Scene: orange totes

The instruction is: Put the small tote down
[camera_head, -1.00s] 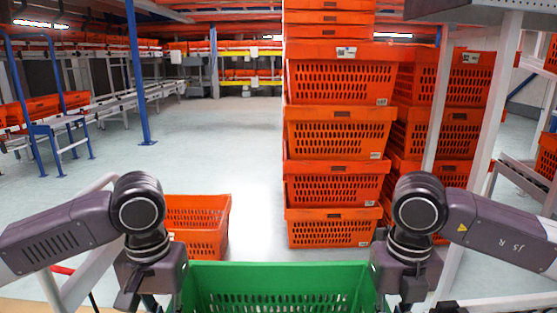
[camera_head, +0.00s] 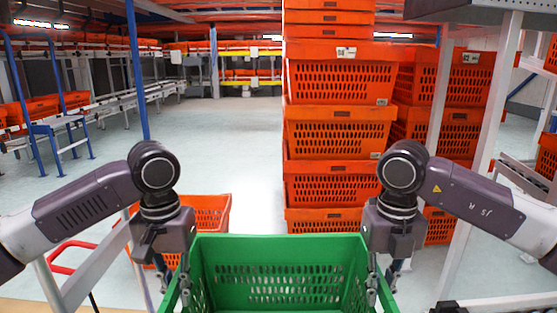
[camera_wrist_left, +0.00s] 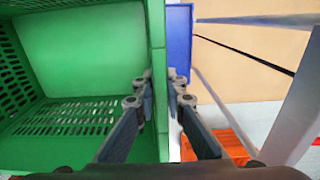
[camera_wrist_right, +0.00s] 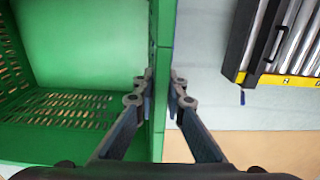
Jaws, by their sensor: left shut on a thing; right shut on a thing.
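The small tote is a green, open-topped crate with slotted walls (camera_head: 280,250), low in the middle of the head view and held between my two arms. My left gripper (camera_head: 180,285) is shut on its left side wall. In the left wrist view the fingers (camera_wrist_left: 158,95) pinch that wall from both sides. My right gripper (camera_head: 380,285) is shut on the right side wall, and the right wrist view shows its fingers (camera_wrist_right: 159,92) on either face. The inside of the tote that shows is empty. What lies under the tote is hidden.
A tall stack of orange totes (camera_head: 338,135) stands ahead, right of centre, with more stacks behind it. An orange tote (camera_head: 212,212) is on the floor behind my left gripper. A roller conveyor (camera_wrist_right: 285,40) shows in the right wrist view. Open floor (camera_head: 240,130) lies beyond.

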